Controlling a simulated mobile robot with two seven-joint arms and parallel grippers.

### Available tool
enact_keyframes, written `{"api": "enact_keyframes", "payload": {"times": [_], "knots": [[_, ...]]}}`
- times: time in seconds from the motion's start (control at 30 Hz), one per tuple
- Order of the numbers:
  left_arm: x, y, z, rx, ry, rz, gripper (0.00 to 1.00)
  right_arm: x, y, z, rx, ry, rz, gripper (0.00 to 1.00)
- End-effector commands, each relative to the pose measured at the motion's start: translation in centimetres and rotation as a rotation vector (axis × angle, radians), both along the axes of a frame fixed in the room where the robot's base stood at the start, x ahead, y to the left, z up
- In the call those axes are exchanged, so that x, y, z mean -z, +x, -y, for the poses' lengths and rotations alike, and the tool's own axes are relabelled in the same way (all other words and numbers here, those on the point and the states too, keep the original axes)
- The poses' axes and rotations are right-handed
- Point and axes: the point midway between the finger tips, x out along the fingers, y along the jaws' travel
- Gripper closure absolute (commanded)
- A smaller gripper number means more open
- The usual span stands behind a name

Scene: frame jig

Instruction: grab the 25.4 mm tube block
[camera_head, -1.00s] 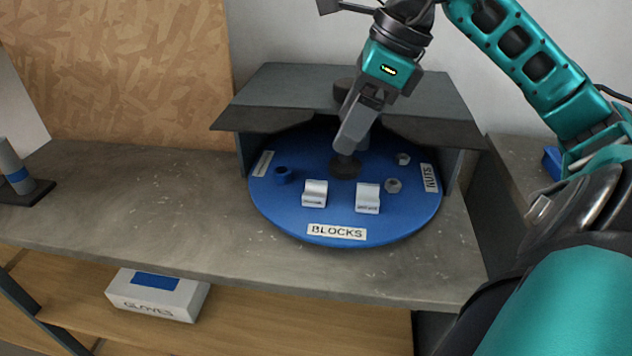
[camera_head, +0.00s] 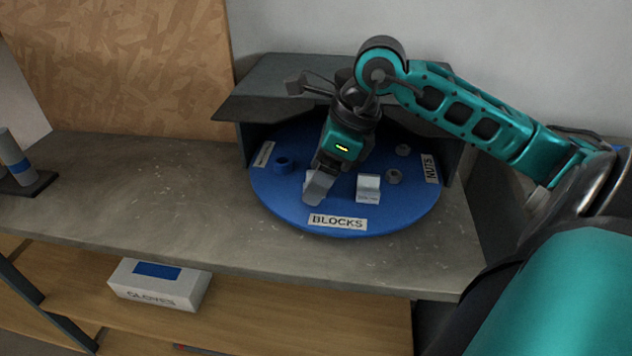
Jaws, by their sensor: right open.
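Two pale blocks with grooved tops stand on the blue round tray (camera_head: 284,212) behind its BLOCKS label. The right block (camera_head: 368,189) is in clear view, but the print on its front is too small to read. The left block (camera_head: 345,186) is mostly hidden behind my right gripper (camera_head: 316,192), so I cannot tell which one is the 25.4 mm block. My right gripper is open and points down over the left block's place. I cannot tell whether its fingers are around that block or in front of it. My left gripper is not in view.
A dark grey hood (camera_head: 262,98) overhangs the back. A GLOVES box (camera_head: 160,284) lies below.

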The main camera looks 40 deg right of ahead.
Motion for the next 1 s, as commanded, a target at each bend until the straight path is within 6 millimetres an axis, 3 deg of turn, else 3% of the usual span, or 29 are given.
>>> {"api": "enact_keyframes", "payload": {"times": [0.2,0.8,1.0], "knots": [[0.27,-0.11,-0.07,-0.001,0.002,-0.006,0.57,0.06,0.03,0.00,0.000,-0.001,0.001,0.26],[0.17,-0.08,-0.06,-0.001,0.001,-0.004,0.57,0.02,0.02,0.01,0.000,-0.001,0.001,0.84],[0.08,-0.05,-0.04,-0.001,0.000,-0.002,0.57,0.00,0.03,0.02,0.000,-0.001,0.001,0.86]]}}
